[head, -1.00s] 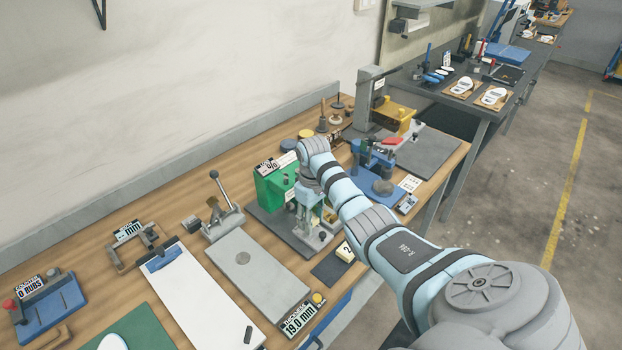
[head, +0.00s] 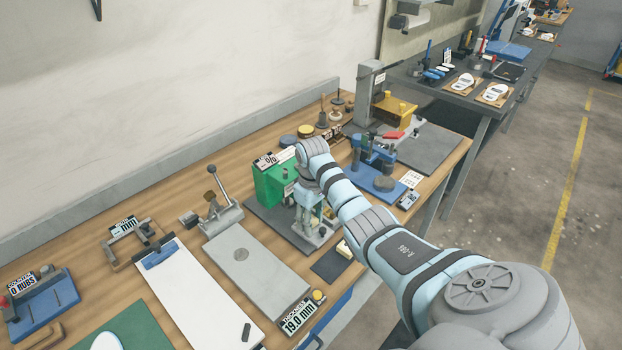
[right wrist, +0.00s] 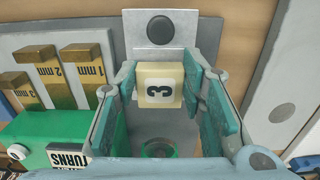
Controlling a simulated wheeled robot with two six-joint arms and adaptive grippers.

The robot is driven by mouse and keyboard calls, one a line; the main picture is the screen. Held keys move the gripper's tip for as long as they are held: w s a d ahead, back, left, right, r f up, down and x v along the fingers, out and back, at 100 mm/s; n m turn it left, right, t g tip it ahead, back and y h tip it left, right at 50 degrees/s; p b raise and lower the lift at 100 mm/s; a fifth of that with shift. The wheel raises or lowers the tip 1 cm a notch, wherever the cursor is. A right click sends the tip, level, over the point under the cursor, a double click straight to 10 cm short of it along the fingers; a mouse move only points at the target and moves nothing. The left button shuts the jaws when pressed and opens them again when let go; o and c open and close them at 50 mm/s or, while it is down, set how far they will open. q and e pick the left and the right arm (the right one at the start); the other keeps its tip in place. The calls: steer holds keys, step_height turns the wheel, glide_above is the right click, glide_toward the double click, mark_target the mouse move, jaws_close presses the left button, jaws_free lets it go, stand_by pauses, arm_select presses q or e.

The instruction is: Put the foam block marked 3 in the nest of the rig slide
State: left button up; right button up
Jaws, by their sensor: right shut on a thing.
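My right gripper (right wrist: 160,98) is shut on the cream foam block marked 3 (right wrist: 160,80), which sits between its two teal fingers in the right wrist view. In the head view the right gripper (head: 310,212) is over the rig, beside its green housing (head: 272,185). The green housing also shows in the right wrist view (right wrist: 60,135). A grey part of the rig with a dark round spot (right wrist: 160,28) lies beyond the block. I cannot tell whether the block touches the nest, and the nest is not clearly visible. My left gripper is not in view.
Another pale block (head: 345,249) sits on a dark mat (head: 330,265) right of the rig, partly behind my arm. A grey plate (head: 258,268) with a 19.0 mm display (head: 302,314) lies in front. A blue fixture (head: 375,178) stands beyond the arm.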

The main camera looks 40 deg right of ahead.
steer(key=shift+f, duration=0.2)
steer(key=o, duration=0.9)
steer(key=shift+c, duration=0.2)
steer(key=shift+r, duration=0.15)
step_height(320, 180, up, 7)
steer(key=shift+r, duration=0.15)
steer(key=shift+a, duration=0.1)
